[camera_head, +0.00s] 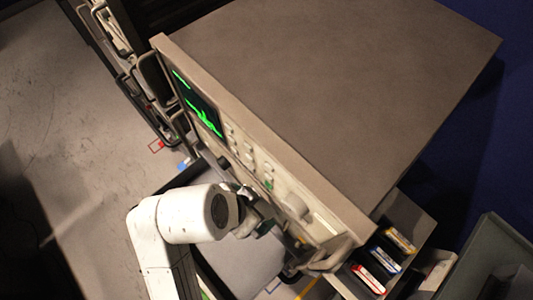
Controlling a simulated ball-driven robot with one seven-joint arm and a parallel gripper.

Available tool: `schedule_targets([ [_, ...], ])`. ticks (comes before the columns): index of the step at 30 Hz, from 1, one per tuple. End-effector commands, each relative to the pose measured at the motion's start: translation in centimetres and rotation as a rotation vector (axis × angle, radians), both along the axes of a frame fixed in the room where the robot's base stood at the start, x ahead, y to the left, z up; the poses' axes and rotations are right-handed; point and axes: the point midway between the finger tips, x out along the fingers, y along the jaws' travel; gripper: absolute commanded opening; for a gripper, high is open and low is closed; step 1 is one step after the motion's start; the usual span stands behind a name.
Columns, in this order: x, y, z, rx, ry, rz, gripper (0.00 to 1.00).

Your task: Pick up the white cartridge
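My gripper (262,217) is at the end of my white arm, in front of the instrument's control panel. Its fingers are small and dark against the panel, and I cannot tell whether they are open or shut. Several cartridge-like pieces sit in a slotted holder at the lower right: one yellow and white (400,239), one blue and white (386,261) and one red and white (369,279). My gripper is left of and apart from them. I cannot make out a plain white cartridge for certain; a pale box-like shape (437,268) lies right of the holder.
A large instrument (340,80) with a green-trace screen (198,104) and a panel of knobs fills the middle. Its handle (328,256) sticks out near the holder. A grey bin (500,245) stands at lower right. Frames and hooks line the upper left. The floor at left is clear.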

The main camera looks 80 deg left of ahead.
Motion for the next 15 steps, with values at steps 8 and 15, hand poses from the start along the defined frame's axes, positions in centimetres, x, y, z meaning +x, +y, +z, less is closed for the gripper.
schedule_targets([
  [8, 0.33, 0.15, -0.89, 0.001, -0.001, -0.001, 1.00],
  [15, 0.32, 0.14, -0.86, 0.001, -0.001, -0.001, 0.84],
])
